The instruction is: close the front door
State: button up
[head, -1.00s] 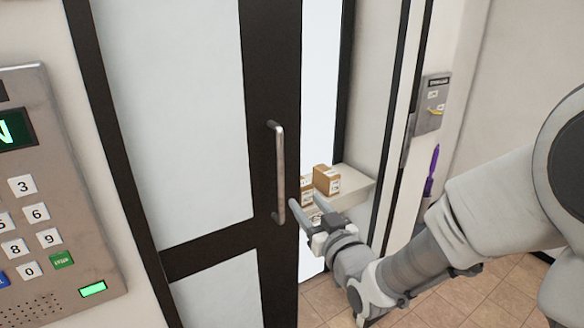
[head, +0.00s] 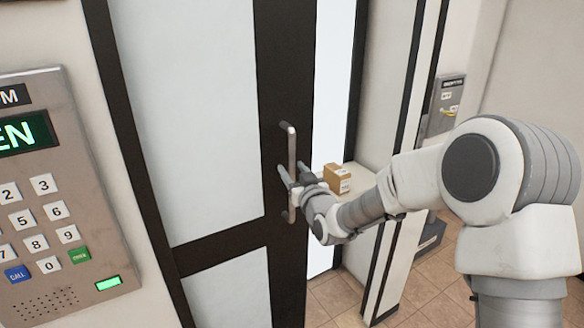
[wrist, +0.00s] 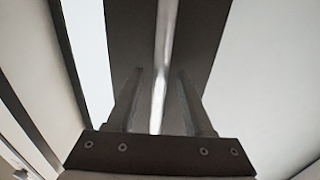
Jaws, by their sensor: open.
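The front door (head: 195,120) has a dark frame and pale frosted panels. It stands partly open, with a gap at its right edge through which the room behind shows. A vertical metal handle (head: 292,150) is on its right stile. My gripper (head: 287,182) is at the lower part of the handle, with its fingers open on either side of the bar. In the wrist view the handle (wrist: 162,65) runs between the two open fingers (wrist: 160,95). I cannot tell whether either finger touches it.
A keypad panel (head: 60,190) with a green display is on the wall at the left. A cardboard box (head: 337,178) sits on a pale ledge behind the door gap. A grey wall box (head: 440,105) is at the right. Tiled floor (head: 335,295) shows below.

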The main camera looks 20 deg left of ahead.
jog(key=shift+w+a, duration=0.3)
jog(key=shift+w, duration=0.1)
grip_shut()
dwell(1.3)
